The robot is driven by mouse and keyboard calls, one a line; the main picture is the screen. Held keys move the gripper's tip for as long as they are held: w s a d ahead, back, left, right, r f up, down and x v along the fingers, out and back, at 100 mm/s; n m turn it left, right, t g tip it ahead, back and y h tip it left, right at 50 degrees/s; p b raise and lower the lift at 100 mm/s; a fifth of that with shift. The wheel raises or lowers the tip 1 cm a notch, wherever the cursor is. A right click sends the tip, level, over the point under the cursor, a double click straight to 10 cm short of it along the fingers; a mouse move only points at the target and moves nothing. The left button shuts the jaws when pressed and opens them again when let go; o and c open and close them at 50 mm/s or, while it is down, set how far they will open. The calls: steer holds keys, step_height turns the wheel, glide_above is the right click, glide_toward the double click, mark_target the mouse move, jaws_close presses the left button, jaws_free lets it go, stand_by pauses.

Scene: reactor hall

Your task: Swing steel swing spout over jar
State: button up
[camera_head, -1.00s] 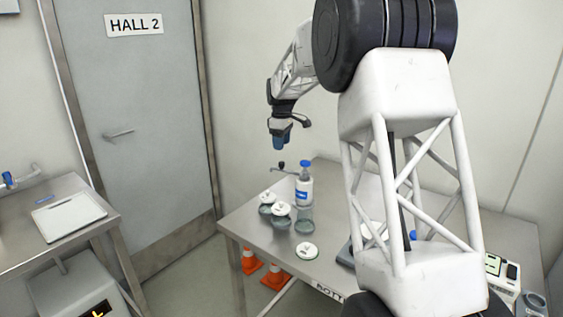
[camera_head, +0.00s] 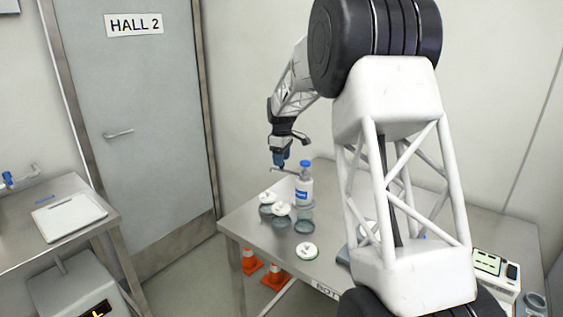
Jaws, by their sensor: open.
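The steel swing spout (camera_head: 286,171) is a thin arm sticking out to the left from the top of a white bottle with a blue cap and blue label (camera_head: 304,186). My gripper (camera_head: 280,164) is open, pointing down right at the spout's outer end; whether it touches the spout is too small to tell. An open glass jar (camera_head: 304,223) stands just in front of the bottle. Two more jars with white lids, a left one (camera_head: 266,202) and a nearer one (camera_head: 281,214), stand to the left of it. The spout points left, toward the back of these lidded jars.
A loose white lid (camera_head: 306,251) lies on the steel table (camera_head: 255,228) near its front edge. My arm hides the table's middle right. A white device (camera_head: 492,272) stands at the right. Orange cones (camera_head: 275,277) are under the table.

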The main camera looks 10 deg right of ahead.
steer(key=shift+f, duration=0.75)
jaws_close()
